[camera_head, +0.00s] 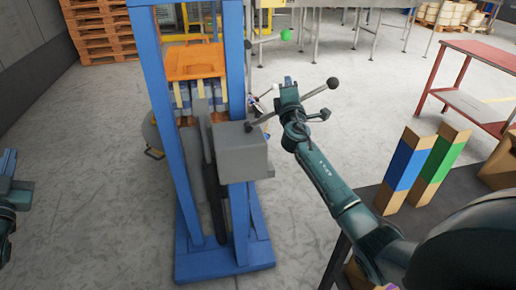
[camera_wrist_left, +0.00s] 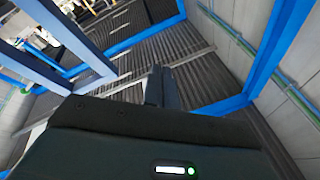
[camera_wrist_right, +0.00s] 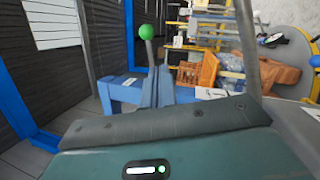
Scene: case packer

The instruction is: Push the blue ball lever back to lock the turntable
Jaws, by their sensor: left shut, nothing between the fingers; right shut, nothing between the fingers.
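A lever with a green ball (camera_head: 286,35) stands beyond the blue frame in the head view; a green ball (camera_wrist_right: 145,32) on a rod also shows in the right wrist view, behind the fingertips. My left gripper (camera_head: 8,160) is shut and empty at the far left (camera_wrist_left: 158,86).
The blue frame (camera_head: 160,130) with its grey box (camera_head: 241,150) stands left of my right arm. A dark table with coloured blocks (camera_head: 405,160) is at the right, a red table (camera_head: 480,55) behind it. Pallets (camera_head: 100,30) are stacked at the back left.

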